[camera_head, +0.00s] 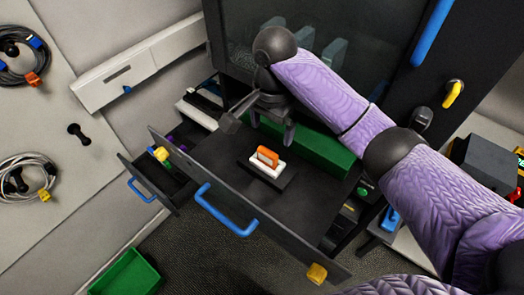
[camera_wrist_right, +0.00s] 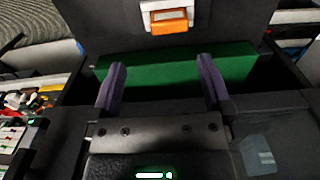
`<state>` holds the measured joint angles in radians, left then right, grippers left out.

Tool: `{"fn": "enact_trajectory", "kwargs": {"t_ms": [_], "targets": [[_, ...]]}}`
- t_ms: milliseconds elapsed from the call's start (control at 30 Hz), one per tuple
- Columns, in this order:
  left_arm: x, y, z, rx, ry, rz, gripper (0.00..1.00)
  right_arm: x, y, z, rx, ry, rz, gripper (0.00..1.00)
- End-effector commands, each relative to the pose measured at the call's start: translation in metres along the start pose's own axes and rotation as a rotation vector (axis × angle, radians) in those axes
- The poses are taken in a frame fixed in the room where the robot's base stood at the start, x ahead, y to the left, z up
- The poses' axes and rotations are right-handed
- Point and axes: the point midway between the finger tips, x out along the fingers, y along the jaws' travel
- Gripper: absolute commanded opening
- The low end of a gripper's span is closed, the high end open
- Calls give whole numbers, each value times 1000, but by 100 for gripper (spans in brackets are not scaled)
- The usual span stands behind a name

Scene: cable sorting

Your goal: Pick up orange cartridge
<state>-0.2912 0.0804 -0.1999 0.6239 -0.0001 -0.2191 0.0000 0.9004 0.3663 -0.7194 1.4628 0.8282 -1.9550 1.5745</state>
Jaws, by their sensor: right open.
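The orange cartridge (camera_head: 267,156) stands upright in a white holder (camera_head: 262,169) on a black base inside the open dark drawer (camera_head: 215,155). In the right wrist view the orange cartridge (camera_wrist_right: 170,26) and white holder (camera_wrist_right: 166,6) are at the top centre, beyond the fingertips. My right gripper (camera_head: 272,132) is open and empty, pointing down behind the cartridge, apart from it. Its two purple-grey fingers (camera_wrist_right: 161,70) show spread in the wrist view. My left gripper is not in view.
A green block-like bin (camera_head: 318,150) lies along the drawer's back, close to my right gripper. A blue handle (camera_head: 225,210) is on the drawer front. A smaller open drawer (camera_head: 150,180) is at the left. A green bin (camera_head: 127,275) stands on the floor. Coiled cables (camera_head: 25,178) hang on the left panel.

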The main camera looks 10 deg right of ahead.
Motion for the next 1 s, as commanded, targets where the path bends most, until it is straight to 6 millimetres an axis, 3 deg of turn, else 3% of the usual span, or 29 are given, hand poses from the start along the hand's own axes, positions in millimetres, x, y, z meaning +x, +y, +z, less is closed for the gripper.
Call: {"fn": "enact_trajectory", "kwargs": {"t_ms": [100,600,900,1000], "targets": [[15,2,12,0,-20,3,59,17,0,0,2,0,1,100],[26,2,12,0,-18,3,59,104,-5,-1,0,0,2,100],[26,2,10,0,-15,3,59,112,-5,-2,0,1,-1,100],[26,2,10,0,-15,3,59,112,-5,-2,0,1,-1,79]]}}
